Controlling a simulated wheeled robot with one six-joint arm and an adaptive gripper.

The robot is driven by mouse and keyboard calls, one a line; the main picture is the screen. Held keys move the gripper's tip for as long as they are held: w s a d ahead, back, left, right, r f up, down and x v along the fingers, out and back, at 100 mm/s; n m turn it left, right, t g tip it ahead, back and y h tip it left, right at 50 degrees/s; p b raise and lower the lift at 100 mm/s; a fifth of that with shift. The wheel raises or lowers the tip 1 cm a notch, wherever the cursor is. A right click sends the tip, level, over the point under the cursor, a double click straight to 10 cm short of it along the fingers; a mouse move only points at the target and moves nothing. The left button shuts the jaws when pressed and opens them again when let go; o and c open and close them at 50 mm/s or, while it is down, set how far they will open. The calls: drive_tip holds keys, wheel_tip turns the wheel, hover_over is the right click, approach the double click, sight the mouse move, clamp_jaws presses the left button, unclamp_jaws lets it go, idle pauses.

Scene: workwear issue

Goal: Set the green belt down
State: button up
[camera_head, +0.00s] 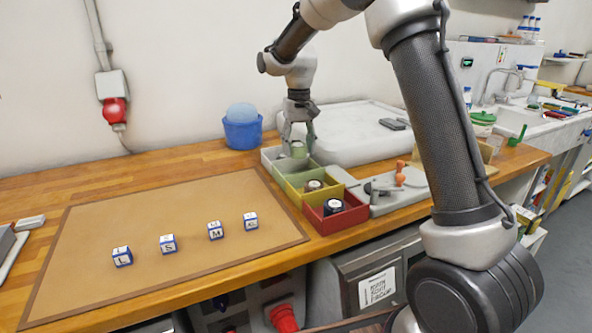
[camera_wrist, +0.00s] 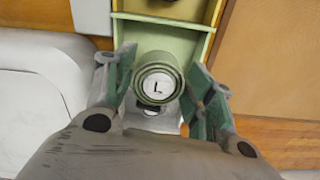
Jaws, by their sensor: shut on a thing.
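The green belt is a tight roll with a white round label marked L; it shows in the wrist view (camera_wrist: 158,83) and small in the head view (camera_head: 298,150). My gripper (camera_head: 298,138) points down, its two fingers on either side of the roll, shut on it. In the wrist view the roll lies between the fingers, in front of the green bin (camera_wrist: 184,42). In the head view this green bin (camera_head: 291,178) is just below and beside the roll. I cannot tell whether the roll touches a bin.
A grey bin (camera_head: 268,160) adjoins the green one. The yellow bin (camera_head: 300,199) and red bin (camera_head: 322,222) each hold a roll. Several lettered blocks stand on the brown mat (camera_head: 190,270). A blue tub (camera_head: 242,132) and a white case (camera_head: 350,130) stand behind.

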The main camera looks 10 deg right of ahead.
sight(299, 145)
wheel_tip(299, 145, down, 8)
drive_tip(key=shift+r, duration=0.2)
drive_tip(key=o, duration=1.1)
drive_tip(key=shift+f, duration=0.15)
wheel_tip(299, 145, up, 12)
drive_tip(key=shift+s+r, duration=0.1)
drive_tip(key=shift+r, duration=0.1)
drive_tip(key=s+d+r+t, duration=0.1)
drive_tip(key=s+d+r, duration=0.4)
drive_tip(key=s, duration=0.5)
drive_tip(key=s+d+r+t, duration=0.1)
drive_tip(key=s+d+r, duration=0.45)
drive_tip(key=s, duration=0.35)
drive_tip(key=s+d+f+t, duration=0.1)
drive_tip(key=s+d+f, duration=0.1)
drive_tip(key=s, duration=0.6)
drive_tip(key=s+d+f+t, duration=0.1)
drive_tip(key=s+d+f, duration=0.1)
drive_tip(key=s, duration=0.7)
drive_tip(key=shift+s+d+f, duration=0.2)
drive_tip(key=shift+s+f, duration=0.05)
drive_tip(key=shift+f, duration=0.4)
